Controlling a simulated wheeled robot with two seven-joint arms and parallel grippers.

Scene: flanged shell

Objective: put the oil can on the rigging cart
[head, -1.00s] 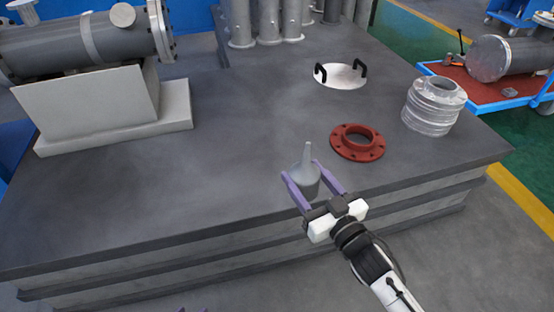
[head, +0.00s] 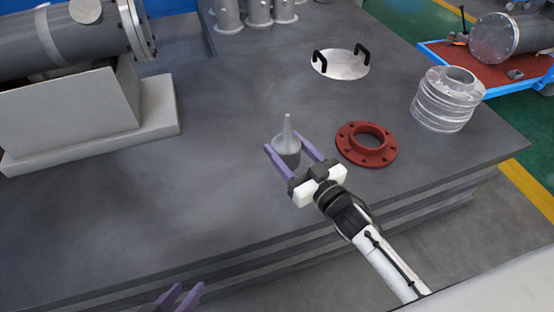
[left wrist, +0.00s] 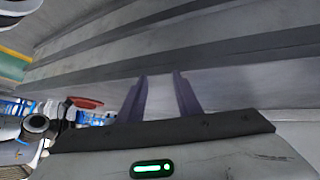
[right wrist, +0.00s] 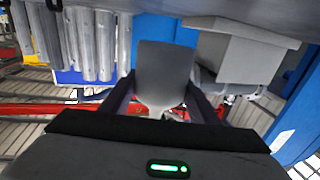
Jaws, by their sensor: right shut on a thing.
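The oil can (head: 287,155) is a small grey can with a tall pointed spout. My right gripper (head: 285,147) is shut on it, one purple finger on each side, and holds it upright, seemingly a little above the grey table. In the right wrist view the can (right wrist: 165,70) fills the gap between the fingers. The rigging cart (head: 480,75), blue with a red bed, is at the upper right beyond the table, partly cut off. My left gripper (head: 180,298) is low at the bottom edge, in front of the table. In the left wrist view its fingers (left wrist: 161,75) are apart and empty.
A red flange (head: 366,145) lies right of the can. A ribbed silver part (head: 446,98) stands near the table's right end, towards the cart. A round lid with black handles (head: 341,63) lies behind. The cart carries a grey cylinder (head: 505,38) and small items.

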